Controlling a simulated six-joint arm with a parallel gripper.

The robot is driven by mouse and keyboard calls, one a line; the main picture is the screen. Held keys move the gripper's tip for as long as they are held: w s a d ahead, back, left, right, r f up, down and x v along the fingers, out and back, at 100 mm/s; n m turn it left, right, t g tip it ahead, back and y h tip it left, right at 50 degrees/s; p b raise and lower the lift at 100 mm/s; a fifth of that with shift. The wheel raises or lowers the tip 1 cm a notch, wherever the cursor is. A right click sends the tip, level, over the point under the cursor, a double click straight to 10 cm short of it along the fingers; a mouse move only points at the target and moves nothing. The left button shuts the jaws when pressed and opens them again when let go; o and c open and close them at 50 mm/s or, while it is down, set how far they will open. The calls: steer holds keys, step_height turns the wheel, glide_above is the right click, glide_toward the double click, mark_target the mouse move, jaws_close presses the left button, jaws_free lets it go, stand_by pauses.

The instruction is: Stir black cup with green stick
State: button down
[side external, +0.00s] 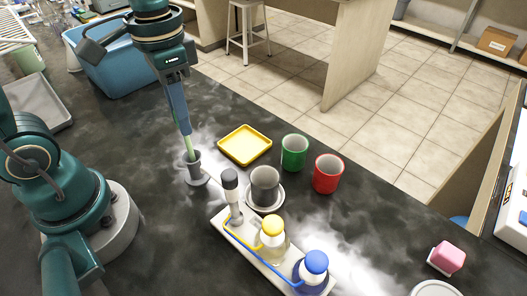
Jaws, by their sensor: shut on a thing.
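My gripper (186,131) points down in the left middle of the side external view. It is shut on the green stick (189,146). The stick is upright, and its lower end is inside or just at the mouth of a small grey holder (195,173) on the dark bench. The stick's tip is hidden. The black cup (265,188), dark grey in the picture, stands upright on a white saucer (279,204), to the right of the holder and apart from my gripper. What is inside the cup is too dark to tell.
A yellow tray (245,145), a green cup (294,152) and a red cup (328,174) stand behind the black cup. In front is a white rack (245,238) with yellow-capped (272,236) and blue-capped (313,270) bottles. A pink block (446,257) is at right.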

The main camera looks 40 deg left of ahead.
step_height(320, 180, up, 6)
steer(key=shift+f, duration=0.2)
steer(key=shift+w+r+n, duration=0.2)
steer(key=shift+w+n, duration=0.1)
steer(key=shift+n, duration=0.1)
steer(key=w+d+r+t+h, duration=0.1)
steer(key=w+d+r+t, duration=0.15)
steer(key=d, duration=0.95)
steer(key=s+a+x, duration=0.1)
steer(key=s+x, duration=0.1)
steer(key=x, duration=0.9)
steer(key=shift+w+f+m, duration=0.15)
steer(key=shift+f+m, duration=0.25)
steer(key=shift+f, duration=0.3)
steer(key=shift+g, duration=0.25)
steer(key=shift+a, duration=0.1)
